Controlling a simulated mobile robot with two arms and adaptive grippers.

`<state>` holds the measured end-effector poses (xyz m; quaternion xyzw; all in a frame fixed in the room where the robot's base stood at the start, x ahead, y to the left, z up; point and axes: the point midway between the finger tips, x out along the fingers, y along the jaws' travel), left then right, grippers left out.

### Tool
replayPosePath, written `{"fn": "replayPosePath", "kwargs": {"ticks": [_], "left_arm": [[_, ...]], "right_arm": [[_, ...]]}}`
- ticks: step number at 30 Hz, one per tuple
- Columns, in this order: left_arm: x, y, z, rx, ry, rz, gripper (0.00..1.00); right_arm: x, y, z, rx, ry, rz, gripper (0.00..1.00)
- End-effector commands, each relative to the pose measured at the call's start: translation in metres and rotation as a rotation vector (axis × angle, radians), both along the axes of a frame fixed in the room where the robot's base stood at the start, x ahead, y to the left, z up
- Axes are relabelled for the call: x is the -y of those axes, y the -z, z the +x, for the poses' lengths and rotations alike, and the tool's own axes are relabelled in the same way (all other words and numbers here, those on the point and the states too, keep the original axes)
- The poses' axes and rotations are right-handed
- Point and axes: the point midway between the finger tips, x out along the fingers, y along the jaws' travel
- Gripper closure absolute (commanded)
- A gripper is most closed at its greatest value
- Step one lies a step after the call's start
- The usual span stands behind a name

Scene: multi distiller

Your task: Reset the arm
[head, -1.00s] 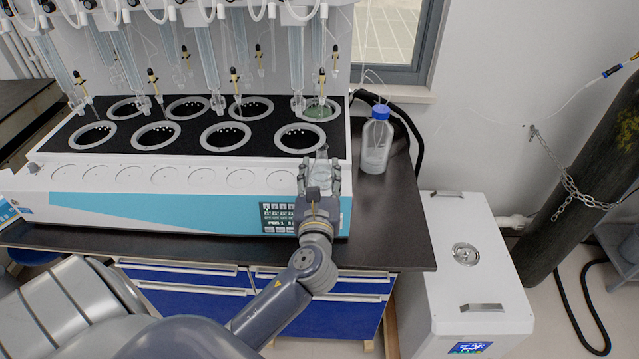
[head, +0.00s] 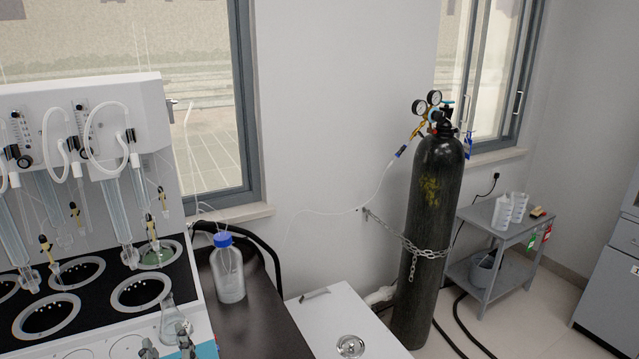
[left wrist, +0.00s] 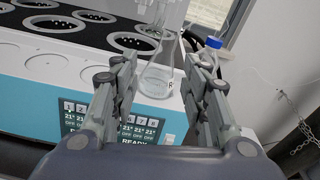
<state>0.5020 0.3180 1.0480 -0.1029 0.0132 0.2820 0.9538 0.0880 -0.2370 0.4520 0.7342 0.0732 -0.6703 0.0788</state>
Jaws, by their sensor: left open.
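My left gripper (head: 167,345) is at the bottom left of the head view, in front of the distiller (head: 200,340). In the left wrist view its two fingers (left wrist: 160,80) are spread apart and open. A clear conical flask (left wrist: 157,78) with a little clear liquid shows between and beyond the fingertips, upright at the distiller's front edge. The flask also shows in the head view (head: 170,322), just above the fingers. I cannot tell whether the fingers touch it. My right gripper is in neither view.
A blue-capped bottle (head: 229,270) stands on the dark bench (head: 255,325), right of the distiller. A white cabinet (head: 330,325), a chained black gas cylinder (head: 430,230) and a grey cart (head: 500,235) are further right. Hoses lie on the floor.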

Motion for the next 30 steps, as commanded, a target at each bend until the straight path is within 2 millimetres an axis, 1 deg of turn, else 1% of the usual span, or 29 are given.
{"fn": "replayPosePath", "kwargs": {"ticks": [1,4,6,8,9,11,12,15,18,21,24,29,30], "left_arm": [[-0.002,0.013,-0.008,0.010,-0.021,-0.117,0.58],[-0.003,0.042,-0.028,0.054,-0.095,-0.432,0.58],[0.000,0.064,-0.045,0.083,-0.169,-0.664,0.58],[0.005,0.082,-0.060,0.108,-0.245,-0.854,0.58],[0.009,0.094,-0.071,0.122,-0.302,-0.977,0.58],[0.017,0.110,-0.088,0.145,-0.397,-1.153,0.58],[0.023,0.119,-0.099,0.161,-0.467,-1.265,0.58],[0.041,0.140,-0.129,0.194,-0.661,-1.517,0.58],[0.059,0.154,-0.155,0.222,-0.852,-1.705,0.58],[0.075,0.163,-0.178,0.245,-1.029,-1.839,0.58],[0.091,0.168,-0.199,0.265,-1.195,-1.935,0.58],[0.114,0.171,-0.230,0.295,-1.459,-2.037,0.58],[0.114,0.184,-0.226,0.295,-1.466,-2.031,0.58]], "right_arm": [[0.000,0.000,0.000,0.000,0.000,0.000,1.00],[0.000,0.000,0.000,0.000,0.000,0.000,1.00],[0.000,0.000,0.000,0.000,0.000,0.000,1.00],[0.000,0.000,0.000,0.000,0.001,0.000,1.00],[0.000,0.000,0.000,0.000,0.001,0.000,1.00],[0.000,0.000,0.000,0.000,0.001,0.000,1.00],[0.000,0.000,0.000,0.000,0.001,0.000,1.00],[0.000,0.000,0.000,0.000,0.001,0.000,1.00],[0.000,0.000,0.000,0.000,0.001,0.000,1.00],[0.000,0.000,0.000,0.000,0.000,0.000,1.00],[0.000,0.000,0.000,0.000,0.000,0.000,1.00],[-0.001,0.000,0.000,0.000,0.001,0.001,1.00],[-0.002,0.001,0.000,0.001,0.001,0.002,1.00]]}}
